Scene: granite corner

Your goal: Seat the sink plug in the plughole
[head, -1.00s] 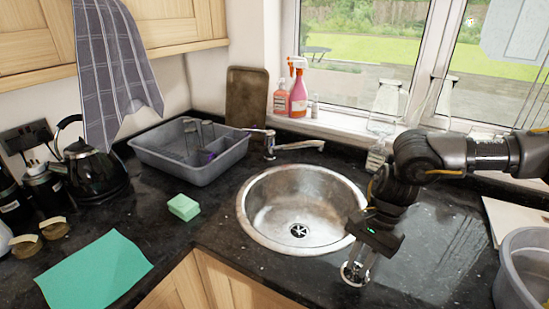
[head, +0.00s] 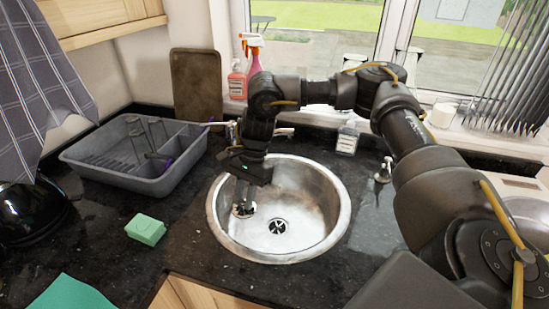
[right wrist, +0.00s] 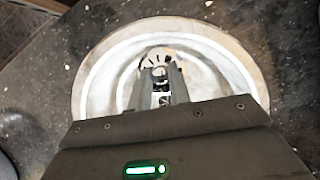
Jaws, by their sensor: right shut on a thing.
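The round steel sink (head: 325,235) is set in the dark worktop. Its dark-slotted plughole (head: 278,227) shows in the bottom of the basin. My right gripper (head: 244,203) points down inside the sink's outline, left of the plughole in the head view. It is shut on the sink plug (head: 243,211), a small pale metal disc, held apart from the plughole. In the right wrist view the fingers (right wrist: 161,88) reach over the bright basin; I cannot clearly separate plug from plughole there. My left gripper is not in view.
A grey dish tub (head: 135,180) and a green sponge (head: 146,229) are left of the sink. The tap (head: 284,132) is behind it, near a clear bottle (head: 348,138). A small metal fitting (head: 384,172) stands on the right.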

